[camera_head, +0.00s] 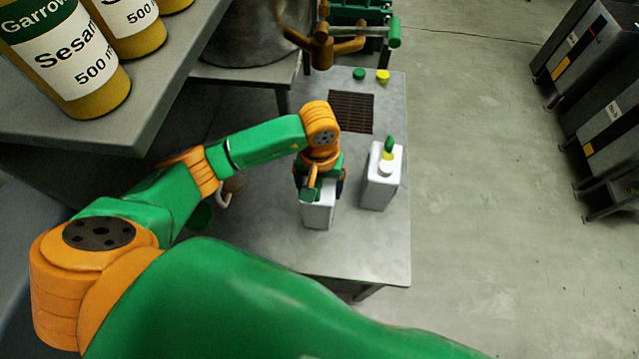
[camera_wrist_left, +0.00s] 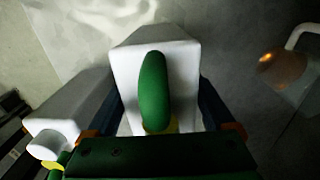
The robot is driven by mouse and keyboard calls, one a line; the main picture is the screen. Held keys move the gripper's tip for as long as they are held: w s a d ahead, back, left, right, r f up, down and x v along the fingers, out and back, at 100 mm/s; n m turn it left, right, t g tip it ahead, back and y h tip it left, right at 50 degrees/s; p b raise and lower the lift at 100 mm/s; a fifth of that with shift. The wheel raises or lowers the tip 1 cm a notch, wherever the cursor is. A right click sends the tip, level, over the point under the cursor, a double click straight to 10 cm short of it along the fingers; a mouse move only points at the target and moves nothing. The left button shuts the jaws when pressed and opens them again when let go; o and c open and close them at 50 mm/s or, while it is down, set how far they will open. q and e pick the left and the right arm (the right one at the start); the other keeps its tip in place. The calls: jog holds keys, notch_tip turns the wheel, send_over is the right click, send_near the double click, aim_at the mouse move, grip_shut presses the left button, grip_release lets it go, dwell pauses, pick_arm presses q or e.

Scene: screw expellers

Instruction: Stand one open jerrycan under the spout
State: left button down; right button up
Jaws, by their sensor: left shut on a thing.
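My left gripper (camera_head: 318,182) is shut on a white jerrycan (camera_head: 317,214), its fingers on either side near the top. In the left wrist view the held jerrycan (camera_wrist_left: 182,70) shows a green grip and some yellow between the fingers (camera_wrist_left: 163,115). Its mouth is hidden, and I cannot tell whether its base touches the table. A second white jerrycan (camera_head: 379,190) stands upright to its right, with a white neck and green and yellow parts on top. It also shows in the left wrist view (camera_wrist_left: 78,110). The brown spout (camera_head: 322,52) is beyond both. My right gripper is not in view.
A dark slatted grate (camera_head: 351,112) lies on the grey table (camera_head: 345,255) below the spout, with nothing on it. A green cap (camera_head: 359,74) and a yellow cap (camera_head: 383,76) lie behind it. A shelf with bottles (camera_head: 75,75) overhangs at left.

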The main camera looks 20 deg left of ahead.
pick_arm(q)
jog(key=shift+f, duration=0.15)
jog(key=shift+c, duration=0.2)
grip_release()
jog(key=shift+o, duration=0.2)
